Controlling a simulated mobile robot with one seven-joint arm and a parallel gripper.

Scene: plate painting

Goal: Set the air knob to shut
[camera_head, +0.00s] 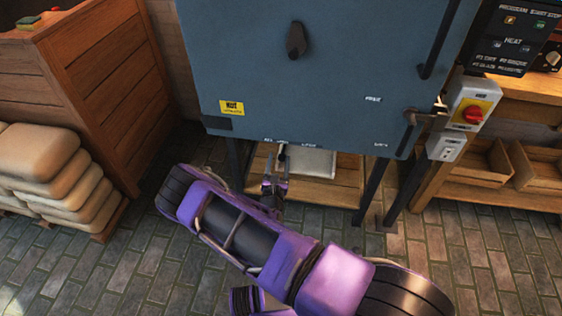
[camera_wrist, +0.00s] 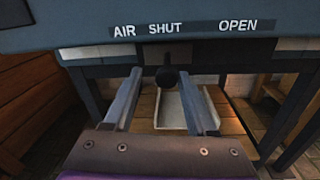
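The air knob (camera_wrist: 168,77) is a small dark round knob on a short bracket under the lower front edge of the blue-grey kiln (camera_head: 330,70). In the wrist view it sits just below and slightly right of the word SHUT, well left of OPEN. It also shows small in the head view (camera_head: 282,153). My gripper (camera_wrist: 160,73) is open, with one finger on each side of the knob and visible gaps. I cannot tell whether the fingertips reach as far as the knob. In the head view my gripper (camera_head: 275,184) points up at the kiln's underside.
A pale tray (camera_head: 312,162) lies on a wooden shelf under the kiln, between dark legs (camera_head: 372,182). A control box with a red switch (camera_head: 472,115) is at right. Stacked sacks (camera_head: 45,165) and a wooden cabinet (camera_head: 105,85) stand at left.

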